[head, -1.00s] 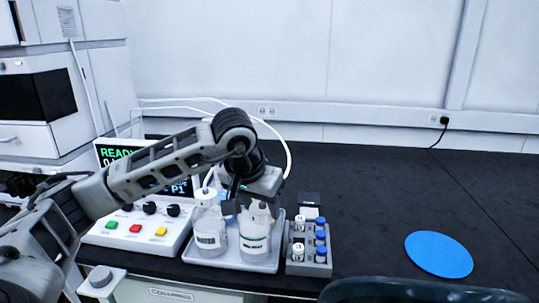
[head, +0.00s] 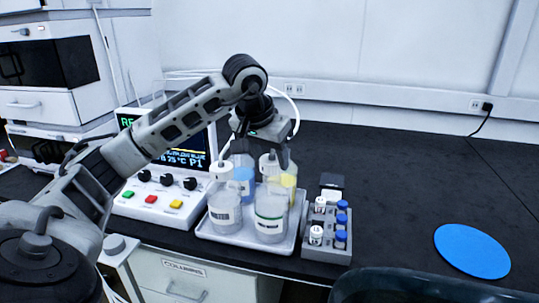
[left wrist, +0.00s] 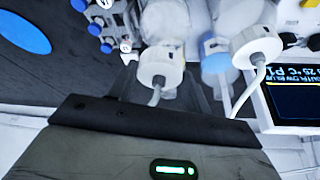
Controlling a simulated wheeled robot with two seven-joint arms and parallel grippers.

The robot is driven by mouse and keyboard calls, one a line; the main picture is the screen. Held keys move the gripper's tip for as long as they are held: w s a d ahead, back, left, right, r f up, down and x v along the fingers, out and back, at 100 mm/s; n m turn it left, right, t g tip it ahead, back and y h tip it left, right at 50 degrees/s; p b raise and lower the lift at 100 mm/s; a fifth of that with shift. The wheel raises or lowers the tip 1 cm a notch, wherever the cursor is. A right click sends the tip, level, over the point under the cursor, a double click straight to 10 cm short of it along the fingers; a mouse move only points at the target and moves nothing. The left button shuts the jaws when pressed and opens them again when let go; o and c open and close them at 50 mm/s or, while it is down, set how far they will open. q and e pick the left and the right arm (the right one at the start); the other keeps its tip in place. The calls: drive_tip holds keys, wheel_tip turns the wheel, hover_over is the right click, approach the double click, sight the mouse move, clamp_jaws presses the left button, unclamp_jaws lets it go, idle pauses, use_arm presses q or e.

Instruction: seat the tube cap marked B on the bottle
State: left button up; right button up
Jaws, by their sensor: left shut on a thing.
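My left gripper (head: 268,156) is above the bottles and shut on a white cap (head: 268,165). The gap is hard to judge. My right gripper is not in view.
The white tray (head: 236,239) also bears a capped front-left bottle (head: 224,212), a blue bottle (head: 243,178) and a yellow bottle (head: 289,182). A grey vial rack (head: 327,251) stands close on the right, a control box (head: 152,199) on the left. The bench further right is open around a blue disc (head: 472,251).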

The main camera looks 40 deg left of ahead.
use_arm(q)
drive_tip(key=shift+f, duration=0.1)
idle(0.5)
idle(0.3)
drive_tip(key=shift+p, duration=0.4)
drive_tip(key=shift+f, duration=0.15)
drive_tip(key=shift+f+b, duration=0.75)
drive_tip(key=shift+f, duration=0.1)
drive_tip(key=shift+f, duration=0.15)
